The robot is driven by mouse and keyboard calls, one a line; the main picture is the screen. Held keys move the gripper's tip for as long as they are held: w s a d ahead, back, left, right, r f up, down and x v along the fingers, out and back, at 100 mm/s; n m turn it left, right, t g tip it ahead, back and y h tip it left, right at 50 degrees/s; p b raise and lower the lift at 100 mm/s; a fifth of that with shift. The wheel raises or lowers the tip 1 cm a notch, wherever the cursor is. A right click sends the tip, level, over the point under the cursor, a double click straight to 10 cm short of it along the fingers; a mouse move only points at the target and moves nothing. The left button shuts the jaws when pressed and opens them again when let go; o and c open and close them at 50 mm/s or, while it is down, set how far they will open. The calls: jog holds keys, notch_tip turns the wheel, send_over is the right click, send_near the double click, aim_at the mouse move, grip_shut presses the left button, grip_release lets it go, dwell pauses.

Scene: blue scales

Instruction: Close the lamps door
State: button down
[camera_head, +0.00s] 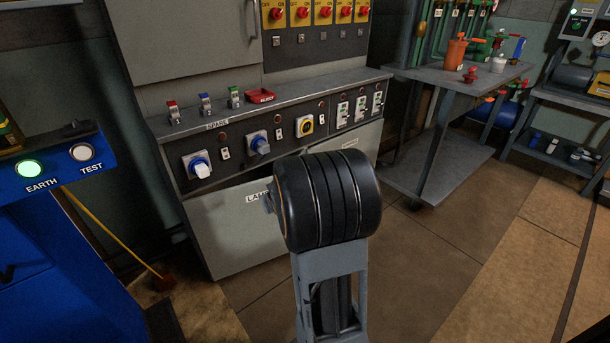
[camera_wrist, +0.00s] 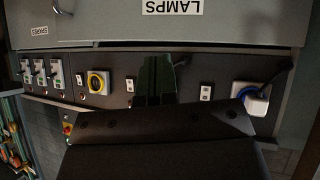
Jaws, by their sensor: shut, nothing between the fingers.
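The lamps door (camera_head: 235,230) is the pale grey lower left door of the grey cabinet, with a partly hidden label starting "LAM". A dark gap shows above its top edge, so it looks ajar. In the wrist view, the picture is upside down and the door (camera_wrist: 225,28) with its full LAMPS label is at the top. My gripper (camera_wrist: 156,82) is shut and empty, a dark shape in front of the switch panel. I cannot tell if it touches anything. In the head view my black arm joint hides the gripper and the door's right part.
The switch panel (camera_head: 235,155) above the door carries blue and yellow rotary switches. The spares door (camera_head: 352,143) is beside the lamps door. A blue machine (camera_head: 60,240) stands at left, a metal workbench (camera_head: 455,75) at right. Open floor (camera_head: 440,240) lies to the right.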

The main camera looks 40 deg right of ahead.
jog(key=s+d+f+t+p, duration=0.15)
jog(key=d+f+t, duration=0.25)
jog(key=d, duration=0.5)
jog(key=s+d+f+t+p, duration=0.1)
jog(key=s+d+f+t, duration=0.3)
jog(key=d, duration=0.5)
jog(key=b+x, duration=0.4)
jog(key=x, duration=1)
jog(key=shift+d+m+h+b, duration=0.2)
jog(key=shift+m+h+b, duration=0.1)
jog(key=shift+m+h, duration=0.1)
jog(key=shift+w+f, duration=0.15)
